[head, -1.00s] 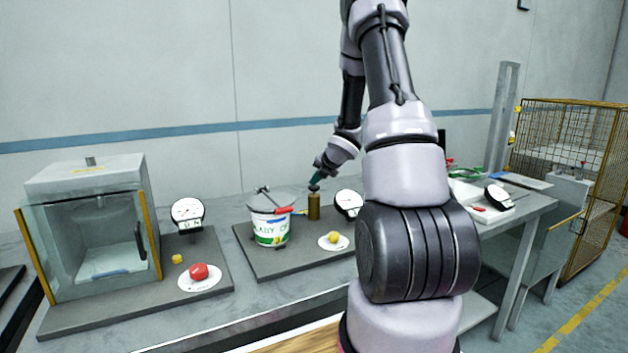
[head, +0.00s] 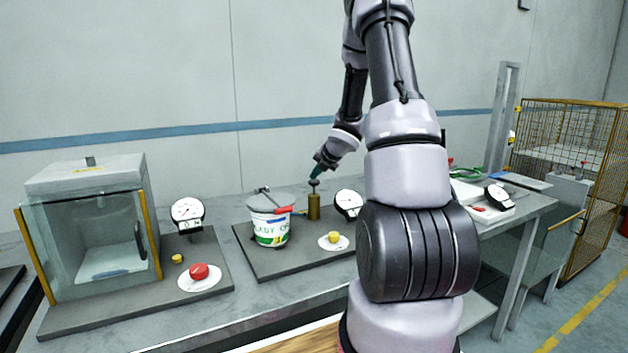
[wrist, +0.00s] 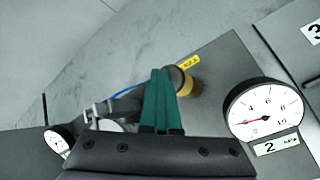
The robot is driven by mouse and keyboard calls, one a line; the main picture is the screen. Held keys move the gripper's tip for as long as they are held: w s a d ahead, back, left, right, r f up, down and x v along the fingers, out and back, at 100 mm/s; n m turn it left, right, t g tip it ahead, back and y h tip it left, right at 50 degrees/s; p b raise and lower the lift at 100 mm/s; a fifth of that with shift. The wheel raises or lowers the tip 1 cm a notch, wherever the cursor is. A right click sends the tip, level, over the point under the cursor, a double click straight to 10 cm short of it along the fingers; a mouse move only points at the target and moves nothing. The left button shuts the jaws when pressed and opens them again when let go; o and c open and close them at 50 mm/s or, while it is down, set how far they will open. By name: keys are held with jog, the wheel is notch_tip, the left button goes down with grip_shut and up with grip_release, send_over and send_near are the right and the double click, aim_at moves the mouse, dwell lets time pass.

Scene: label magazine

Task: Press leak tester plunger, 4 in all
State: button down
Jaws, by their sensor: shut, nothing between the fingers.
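The leak tester's brass plunger cylinder (head: 313,207) stands upright on a dark base plate, with a dark knob (head: 313,182) on a thin stem above it. My gripper (head: 315,174) is shut and empty, its green fingers pointing down just over the knob; whether the tips touch it I cannot tell. In the wrist view my closed fingers (wrist: 162,74) partly cover the knob, and the brass cylinder (wrist: 187,86) shows just right of them. A dial gauge (head: 348,203) stands right of the plunger; it also shows in the wrist view (wrist: 265,108), above a label reading 2.
A white bucket (head: 270,228) with a clamped lid stands left of the plunger. A yellow button (head: 334,237) is in front. A glass chamber (head: 100,235), another gauge (head: 187,212) and a red button (head: 199,271) are at left. A wire cage (head: 570,150) stands at right.

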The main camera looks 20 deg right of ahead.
aim_at(315, 182)
jog(key=shift+r, duration=1)
jog(key=shift+r, duration=0.1)
notch_tip(315, 182, up, 5)
jog(key=shift+f, duration=0.1)
dwell(2.5)
